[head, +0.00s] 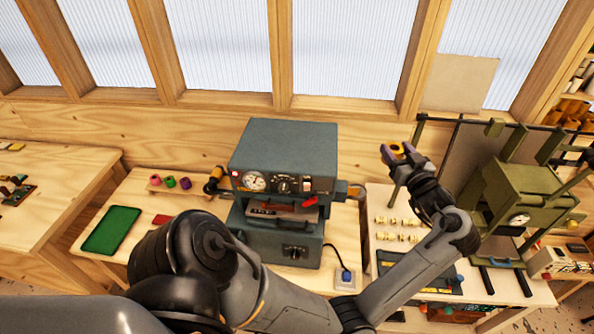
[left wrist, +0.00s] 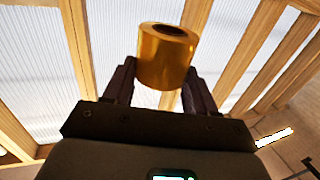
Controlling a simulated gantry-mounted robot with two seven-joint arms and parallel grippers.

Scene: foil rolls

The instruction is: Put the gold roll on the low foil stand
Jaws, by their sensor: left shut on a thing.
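The gold roll (left wrist: 163,60) is between the two fingers of my left gripper (left wrist: 160,85) in the left wrist view. In the head view this gripper (head: 398,152) is at the right of centre, raised above the right-hand table, shut on the gold roll (head: 397,147). A low wooden strip (head: 181,190) on the left part of the middle table carries a pink, a green and a purple roll; it looks like the low foil stand. The gripper is far to the right of it. My right gripper is in neither view.
A grey-blue press (head: 283,150) stands between the strip and my left gripper. A green tray (head: 112,231) lies left of it. An olive machine (head: 515,195) and a thin upright frame (head: 480,121) stand at the right. Small brass pieces (head: 398,237) lie below the gripper.

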